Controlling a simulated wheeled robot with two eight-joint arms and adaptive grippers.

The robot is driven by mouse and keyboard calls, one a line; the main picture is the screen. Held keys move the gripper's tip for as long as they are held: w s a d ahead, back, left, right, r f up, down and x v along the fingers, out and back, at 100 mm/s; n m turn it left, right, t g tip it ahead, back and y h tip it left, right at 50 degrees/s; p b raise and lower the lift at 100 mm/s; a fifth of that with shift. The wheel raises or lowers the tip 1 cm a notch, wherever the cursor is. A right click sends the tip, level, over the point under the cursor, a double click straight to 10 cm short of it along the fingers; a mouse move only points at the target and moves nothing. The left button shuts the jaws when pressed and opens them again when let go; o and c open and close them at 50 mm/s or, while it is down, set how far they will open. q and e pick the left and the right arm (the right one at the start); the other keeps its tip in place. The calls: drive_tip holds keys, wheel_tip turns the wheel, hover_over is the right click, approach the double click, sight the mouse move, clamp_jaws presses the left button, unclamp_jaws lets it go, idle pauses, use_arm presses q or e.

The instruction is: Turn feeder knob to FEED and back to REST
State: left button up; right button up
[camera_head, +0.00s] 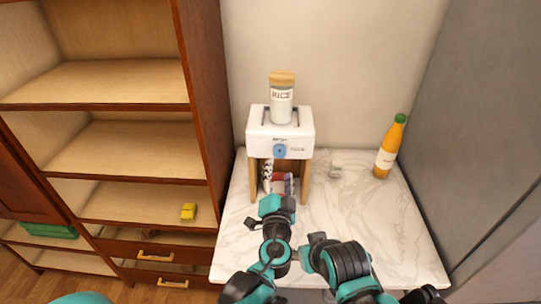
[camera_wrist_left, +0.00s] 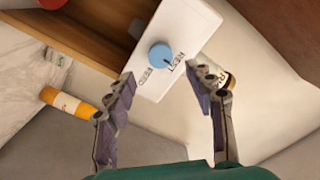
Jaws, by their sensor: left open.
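The feeder (camera_head: 255,120) is a white box on wooden legs on the marble counter. Its round blue knob (camera_head: 279,151) is on the front face; in the left wrist view the knob (camera_wrist_left: 160,55) sits between printed FEED and REST labels. A dark mark on the knob appears to point toward REST. My left gripper (camera_head: 283,184) is in front of the feeder, below the knob in the head view. In the left wrist view its two fingers (camera_wrist_left: 160,82) are apart and empty, with the knob beyond the gap, seemingly untouched. My right gripper is not clearly visible.
A rice jar (camera_head: 281,103) stands on top of the feeder. A black-and-white patterned object (camera_head: 267,175) is under it. An orange bottle (camera_head: 387,150) stands at the right, near the grey wall. A shelf unit (camera_head: 130,146) holding a yellow block (camera_head: 188,211) is at the left.

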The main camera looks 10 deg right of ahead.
sight(279, 154)
use_arm(q)
drive_tip(key=x, duration=0.7)
drive_tip(key=shift+w+b, duration=0.2)
drive_tip(key=shift+b, duration=0.15)
drive_tip(key=c, duration=1.2)
